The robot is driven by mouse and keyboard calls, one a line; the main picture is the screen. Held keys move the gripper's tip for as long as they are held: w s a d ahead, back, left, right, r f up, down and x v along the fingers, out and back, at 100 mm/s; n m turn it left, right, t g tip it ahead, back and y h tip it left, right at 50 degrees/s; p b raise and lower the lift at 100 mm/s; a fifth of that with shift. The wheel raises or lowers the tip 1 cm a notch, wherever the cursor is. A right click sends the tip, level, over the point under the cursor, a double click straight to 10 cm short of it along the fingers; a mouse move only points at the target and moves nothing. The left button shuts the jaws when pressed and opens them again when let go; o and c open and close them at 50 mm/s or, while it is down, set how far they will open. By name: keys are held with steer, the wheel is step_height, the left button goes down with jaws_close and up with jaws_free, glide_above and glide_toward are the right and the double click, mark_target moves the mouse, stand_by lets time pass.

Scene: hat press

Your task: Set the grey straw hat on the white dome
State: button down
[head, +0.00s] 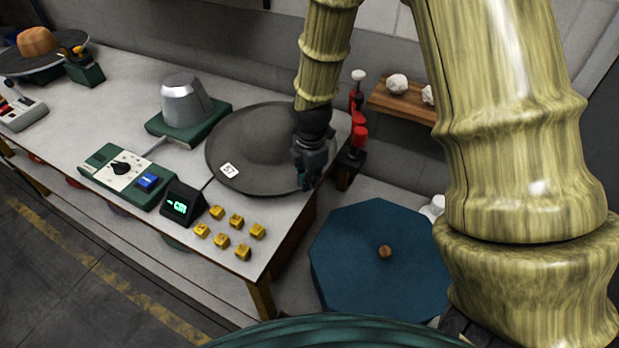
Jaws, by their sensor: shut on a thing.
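A wide grey hat (240,178) with a broad round brim and a low crown is at the right end of the bench, with a white tag reading 57 on its brim. My gripper (306,178) is shut on the right edge of the brim, and the black fingers hide part of that edge. I cannot tell whether the hat rests on the bench or is slightly raised. A pale silver-grey dome (182,100) stands on a green base behind and left of the hat. I see no clearly white dome, so I cannot tell whether this is the one named.
A control box (124,170) with a dial, a display (181,203) and several yellow blocks (236,221) sit in front. A red-and-black stand (357,135) is close right of my gripper. A tan rounded object (37,42) is far left. A blue octagonal surface (350,275) lies below right.

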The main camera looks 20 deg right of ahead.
steer(key=shift+f, duration=0.5)
stand_by(0.3)
steer(key=c, duration=1.5)
jaws_free()
steer(key=shift+o, duration=0.2)
steer(key=shift+r, duration=0.15)
step_height(320, 180, up, 12)
steer(key=shift+s, duration=0.25)
